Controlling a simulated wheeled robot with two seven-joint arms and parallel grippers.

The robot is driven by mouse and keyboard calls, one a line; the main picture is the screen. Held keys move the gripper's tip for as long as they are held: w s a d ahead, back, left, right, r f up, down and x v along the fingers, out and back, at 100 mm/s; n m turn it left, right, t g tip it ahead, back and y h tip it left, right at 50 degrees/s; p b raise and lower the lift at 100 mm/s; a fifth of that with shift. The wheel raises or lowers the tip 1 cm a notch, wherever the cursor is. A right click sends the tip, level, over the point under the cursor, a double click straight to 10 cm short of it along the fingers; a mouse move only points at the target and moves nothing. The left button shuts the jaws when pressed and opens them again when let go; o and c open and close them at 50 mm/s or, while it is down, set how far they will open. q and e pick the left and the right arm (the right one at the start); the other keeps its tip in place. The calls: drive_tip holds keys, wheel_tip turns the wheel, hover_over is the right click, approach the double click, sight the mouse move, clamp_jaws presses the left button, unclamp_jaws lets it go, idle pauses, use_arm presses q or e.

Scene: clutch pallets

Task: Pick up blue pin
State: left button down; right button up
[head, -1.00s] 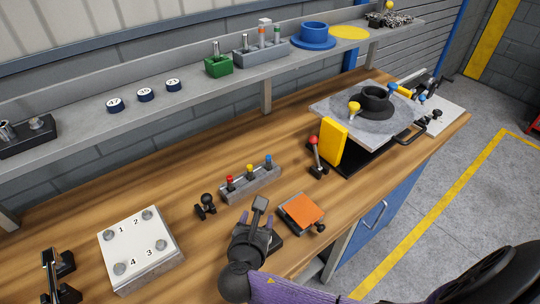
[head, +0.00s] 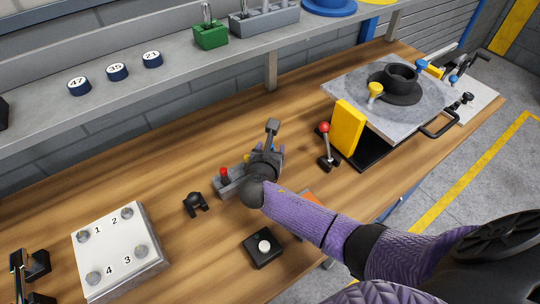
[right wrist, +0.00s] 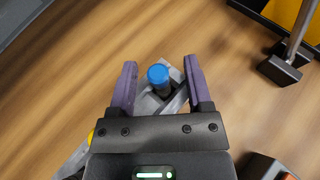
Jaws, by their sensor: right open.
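The blue pin (right wrist: 158,74) stands upright at the end of a grey pin block (right wrist: 150,103) in the right wrist view. My right gripper (right wrist: 158,80) is open, with one purple finger on each side of the pin and a gap on both sides. In the head view my right gripper (head: 270,150) is over the right end of the block (head: 228,186) and hides the blue pin. The red pin (head: 224,174) shows at the block's left end, and the yellow pin is mostly hidden. My left gripper is not in view.
A lever with a red knob (head: 324,128) and a yellow block (head: 347,128) stand to the right. A small black fixture (head: 195,203) is at the left, and a black box with a white button (head: 264,248) is nearer. A numbered plate (head: 121,252) lies at front left.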

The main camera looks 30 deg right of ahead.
clamp_jaws()
idle(0.4)
